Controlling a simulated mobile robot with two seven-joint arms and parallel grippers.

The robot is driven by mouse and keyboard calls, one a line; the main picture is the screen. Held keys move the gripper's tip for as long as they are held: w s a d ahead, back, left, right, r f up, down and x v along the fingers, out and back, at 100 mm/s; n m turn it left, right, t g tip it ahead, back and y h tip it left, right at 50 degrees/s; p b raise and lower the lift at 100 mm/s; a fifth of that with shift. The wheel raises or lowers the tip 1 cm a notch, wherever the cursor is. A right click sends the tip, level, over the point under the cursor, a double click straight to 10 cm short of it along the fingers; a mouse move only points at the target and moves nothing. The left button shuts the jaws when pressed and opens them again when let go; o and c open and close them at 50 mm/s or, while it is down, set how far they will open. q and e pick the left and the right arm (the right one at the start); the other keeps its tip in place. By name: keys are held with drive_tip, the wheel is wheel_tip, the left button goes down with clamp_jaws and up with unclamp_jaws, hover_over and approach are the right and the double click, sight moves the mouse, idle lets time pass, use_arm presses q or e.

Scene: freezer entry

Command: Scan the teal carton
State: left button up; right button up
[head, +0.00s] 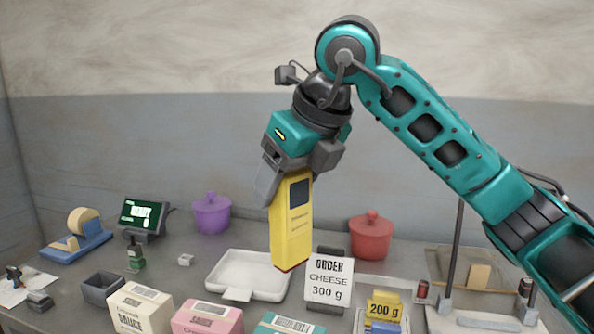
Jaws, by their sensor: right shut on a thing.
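The teal carton (284,324) stands at the bottom edge of the head view, with a barcode label on its top; its lower part is cut off by the frame. My right gripper (296,172) is shut on a yellow handheld scanner (291,225) with a dark screen and a red lower end. The scanner hangs pointing down, above and behind the teal carton and apart from it in the picture. A small display (142,214) at the left shows READY and 0. My left gripper is not in view.
A cream sauce carton (140,308) and a pink carton (207,318) stand left of the teal one. Behind are a white tray (247,275), an order card (328,280) reading cheese 300 g, a purple pot (211,214) and a red pot (370,238).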

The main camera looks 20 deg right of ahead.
sight(288, 238)
drive_tip(key=shift+w+d, duration=0.2)
drive_tip(key=shift+w, duration=0.05)
drive_tip(key=shift+s+a+f+b, duration=0.1)
drive_tip(key=shift+f+b, duration=0.5)
drive_tip(key=shift+f, duration=0.05)
wheel_tip(288, 238, down, 7)
drive_tip(key=b, duration=0.5)
drive_tip(key=shift+r, duration=0.15)
drive_tip(key=shift+f, duration=0.25)
drive_tip(key=shift+f+b, duration=0.15)
drive_tip(key=shift+b, duration=0.15)
